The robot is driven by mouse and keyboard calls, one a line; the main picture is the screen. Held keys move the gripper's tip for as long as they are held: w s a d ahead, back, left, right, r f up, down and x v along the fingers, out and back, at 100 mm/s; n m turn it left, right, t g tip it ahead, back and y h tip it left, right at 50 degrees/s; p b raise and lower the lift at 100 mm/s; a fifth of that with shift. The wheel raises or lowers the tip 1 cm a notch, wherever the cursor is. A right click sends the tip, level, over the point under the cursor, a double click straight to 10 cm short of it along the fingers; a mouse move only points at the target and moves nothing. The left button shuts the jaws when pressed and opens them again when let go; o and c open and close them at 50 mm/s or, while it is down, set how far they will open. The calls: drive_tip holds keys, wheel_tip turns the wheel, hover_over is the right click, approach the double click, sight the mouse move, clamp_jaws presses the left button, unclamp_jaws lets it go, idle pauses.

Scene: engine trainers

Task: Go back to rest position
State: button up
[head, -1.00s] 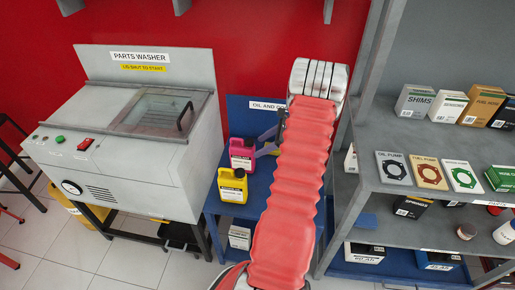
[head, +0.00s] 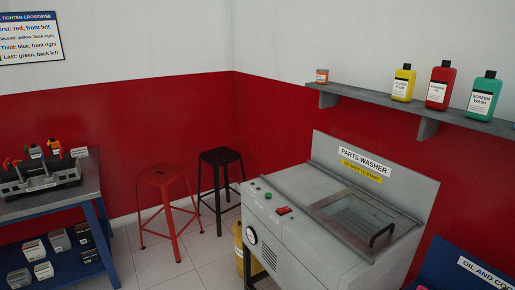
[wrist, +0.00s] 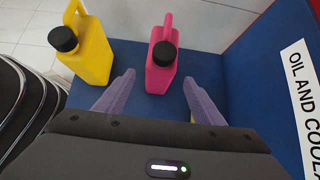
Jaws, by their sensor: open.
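My gripper (wrist: 160,97) shows in the wrist view with its two purple-grey fingers spread apart and nothing held between them. A pink jug (wrist: 162,70) with a black cap stands just beyond the fingertips, in line with the gap. A yellow jug (wrist: 88,52) with a black cap stands to its left. Both are on a blue surface (wrist: 200,72) in front of a blue panel with an "OIL AND COO…" label (wrist: 303,90). My arm and gripper are out of the head view now.
The parts washer (head: 340,215) stands at the right, lid down. A red stool (head: 167,205) and a black stool (head: 220,180) stand left of it. A wall shelf (head: 400,105) holds several bottles. A bench (head: 60,205) with an engine part is at far left.

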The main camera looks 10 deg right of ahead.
drive_tip(key=w+a+r+n+g, duration=0.1)
drive_tip(key=w+a+r+n, duration=0.2)
drive_tip(key=a+r+n, duration=0.35)
drive_tip(key=w+a+r+n+g+h, duration=0.1)
drive_tip(key=w+a+r+n+g, duration=0.15)
drive_tip(key=a+r, duration=0.7)
drive_tip(key=w+a+r+n+g, duration=0.1)
drive_tip(key=w+a+r+n, duration=0.4)
drive_tip(key=a, duration=0.7)
drive_tip(key=s+a+r+n+h, duration=0.1)
drive_tip(key=s+a+r+n, duration=0.25)
drive_tip(key=a, duration=0.35)
drive_tip(key=s+a+r+n, duration=0.2)
drive_tip(key=a+r+n, duration=0.1)
drive_tip(key=a+n, duration=0.3)
drive_tip(key=s+a+r+n+t+h, duration=0.1)
drive_tip(key=s+a+n, duration=0.7)
drive_tip(key=s+a, duration=0.3)
drive_tip(key=shift+a+r+t, duration=0.3)
drive_tip(key=shift+r+t, duration=0.05)
drive_tip(key=shift+r, duration=0.05)
